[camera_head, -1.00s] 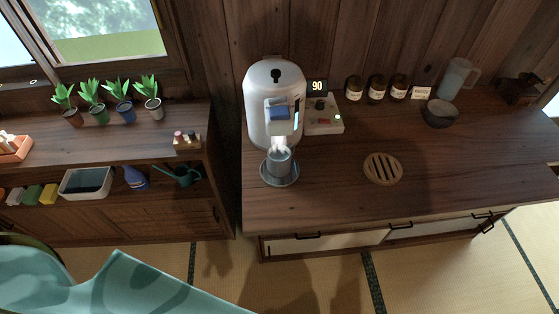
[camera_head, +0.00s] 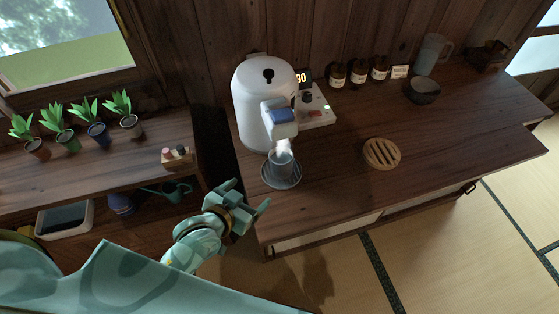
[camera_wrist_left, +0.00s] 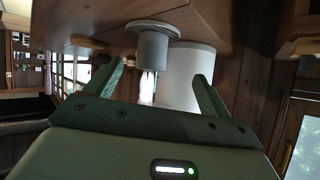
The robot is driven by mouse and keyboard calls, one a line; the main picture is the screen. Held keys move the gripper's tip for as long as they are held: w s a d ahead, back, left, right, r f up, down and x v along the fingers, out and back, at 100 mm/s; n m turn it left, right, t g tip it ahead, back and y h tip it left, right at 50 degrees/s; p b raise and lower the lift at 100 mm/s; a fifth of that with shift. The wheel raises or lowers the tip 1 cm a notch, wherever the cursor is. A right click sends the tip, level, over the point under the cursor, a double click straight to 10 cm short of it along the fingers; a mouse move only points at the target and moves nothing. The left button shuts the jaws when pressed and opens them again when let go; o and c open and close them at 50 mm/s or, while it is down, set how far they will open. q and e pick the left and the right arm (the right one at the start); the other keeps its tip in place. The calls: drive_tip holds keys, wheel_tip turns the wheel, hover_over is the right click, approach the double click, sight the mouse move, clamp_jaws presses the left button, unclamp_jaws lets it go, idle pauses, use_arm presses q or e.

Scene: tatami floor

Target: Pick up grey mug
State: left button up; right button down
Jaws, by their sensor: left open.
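The grey mug (camera_head: 281,162) stands upright on a round grey drip tray (camera_head: 268,180) under the spout of a white machine (camera_head: 262,105). A bright white plume shows at its top. My left gripper (camera_head: 250,194) is open and empty, just left of and in front of the mug, by the counter's front left corner. In the left wrist view the scene is turned over; the mug (camera_wrist_left: 152,50) shows beyond and between the open fingers (camera_wrist_left: 158,85), apart from them. My right gripper is not in view.
A wooden trivet (camera_head: 381,154) lies on the counter, with bare wood around it. Jars (camera_head: 358,73), a dark bowl (camera_head: 424,91) and a pitcher (camera_head: 431,54) stand behind. A lower shelf at left holds potted plants (camera_head: 97,133) and a small block (camera_head: 176,155).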

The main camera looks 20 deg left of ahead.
use_arm(q)
wheel_tip(320, 180, up, 3)
drive_tip(key=w+d+n+t, duration=0.1)
drive_tip(key=w+t, duration=0.1)
drive_tip(key=b, duration=0.3)
approach(286, 154)
drive_tip(key=shift+w+a+r+h, duration=0.1)
drive_tip(key=shift+w+a+h, duration=0.1)
drive_tip(key=shift+w, duration=0.25)
drive_tip(key=shift+w+a+r+h, duration=0.1)
drive_tip(key=shift+w+a+h, duration=0.1)
drive_tip(key=shift+w, duration=0.25)
drive_tip(key=shift+w+d+f, duration=0.1)
drive_tip(key=shift+w, duration=0.15)
drive_tip(key=w+f, duration=0.1)
drive_tip(key=w+b, duration=0.1)
drive_tip(key=w+d+f+b, duration=0.1)
drive_tip(key=shift+w+d+f, duration=0.1)
drive_tip(key=shift+w+f, duration=0.25)
drive_tip(key=shift+w, duration=0.3)
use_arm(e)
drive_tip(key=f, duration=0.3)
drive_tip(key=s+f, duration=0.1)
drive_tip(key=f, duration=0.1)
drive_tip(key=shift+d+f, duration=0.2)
